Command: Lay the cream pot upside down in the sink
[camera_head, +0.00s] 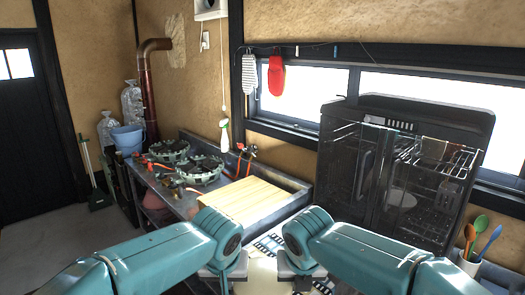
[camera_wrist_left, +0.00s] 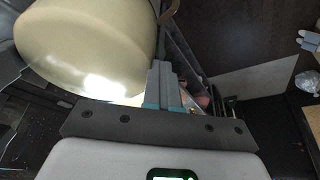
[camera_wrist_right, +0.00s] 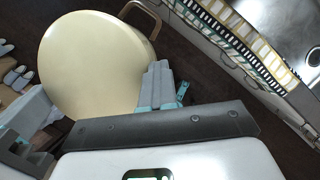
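The cream pot (camera_head: 262,277) shows at the bottom of the head view, between my two grippers and partly cut off. It fills much of the left wrist view (camera_wrist_left: 88,40) and the right wrist view (camera_wrist_right: 92,65), with a brown loop handle (camera_wrist_right: 145,16). My left gripper (camera_wrist_left: 162,80) and right gripper (camera_wrist_right: 158,85) have their fingers close together at the pot's edge. The pot hangs between them over a dark floor. The exact grip points are hidden, and I cannot tell which way its opening faces. A tap (camera_head: 245,152) stands at the wall; the sink is not clearly visible.
A wooden board (camera_head: 242,200) lies on the counter before the tap. Green-and-white hobs (camera_head: 198,170) are left of it. A black dish cabinet (camera_head: 400,170) stands right, beside a utensil cup (camera_head: 468,262). A patterned mat (camera_wrist_right: 240,38) lies nearby.

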